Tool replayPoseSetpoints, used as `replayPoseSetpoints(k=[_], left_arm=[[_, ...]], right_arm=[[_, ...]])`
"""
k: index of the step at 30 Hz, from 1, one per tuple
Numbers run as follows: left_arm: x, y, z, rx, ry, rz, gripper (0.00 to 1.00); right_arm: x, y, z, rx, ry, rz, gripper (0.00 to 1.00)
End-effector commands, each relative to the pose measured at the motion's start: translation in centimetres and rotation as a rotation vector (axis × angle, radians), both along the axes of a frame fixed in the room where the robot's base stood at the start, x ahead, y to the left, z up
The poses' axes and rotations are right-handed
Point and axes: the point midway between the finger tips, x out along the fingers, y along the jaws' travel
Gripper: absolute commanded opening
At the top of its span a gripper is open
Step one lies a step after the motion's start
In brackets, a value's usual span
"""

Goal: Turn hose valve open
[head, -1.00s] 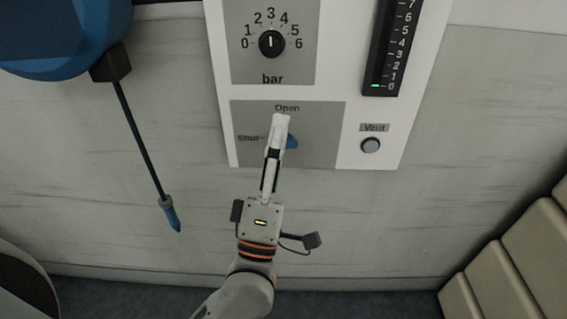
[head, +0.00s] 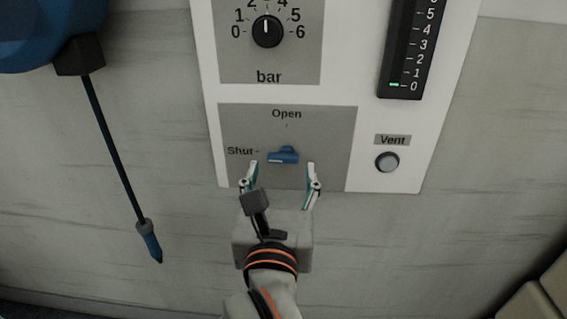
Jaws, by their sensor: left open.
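The hose valve is a small blue handle (head: 284,155) on a grey plate (head: 335,130) marked "Open" above and "Shut" at the left. The handle lies roughly level, in line with the "Shut" mark. My left gripper (head: 283,172) is open just below the handle. Its two fingertips are apart, one to the lower left of the handle and one to the lower right. I cannot tell how far the fingertips are from the panel. My right gripper is not in view.
A black pressure knob (head: 267,31) with a bar scale sits above the valve. A Vent button (head: 387,162) is to the right, below a black gauge (head: 403,50) lit at 0. A dark hose with a blue nozzle (head: 151,245) hangs at the left. Beige padding (head: 525,305) is at the lower right.

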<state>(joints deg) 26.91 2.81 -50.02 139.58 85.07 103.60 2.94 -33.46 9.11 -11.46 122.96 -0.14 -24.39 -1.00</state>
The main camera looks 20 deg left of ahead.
Motion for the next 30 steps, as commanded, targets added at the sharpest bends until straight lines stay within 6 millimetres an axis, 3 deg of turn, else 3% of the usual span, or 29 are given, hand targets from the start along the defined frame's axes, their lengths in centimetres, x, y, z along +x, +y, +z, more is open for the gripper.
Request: replayPoseSetpoints(k=[9,19,24,30], left_arm=[[3.6,1.1,-0.1,0.002,0.002,0.002,0.59],[3.9,1.2,0.0,0.002,0.001,0.002,0.59],[3.9,1.2,-0.1,0.002,0.001,0.002,0.21],[3.9,1.2,0.0,0.006,0.002,0.002,0.21]], right_arm=[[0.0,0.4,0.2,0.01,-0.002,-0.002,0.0],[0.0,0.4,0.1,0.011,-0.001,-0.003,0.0],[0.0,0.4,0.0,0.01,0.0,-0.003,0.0],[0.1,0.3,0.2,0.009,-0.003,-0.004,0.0]])
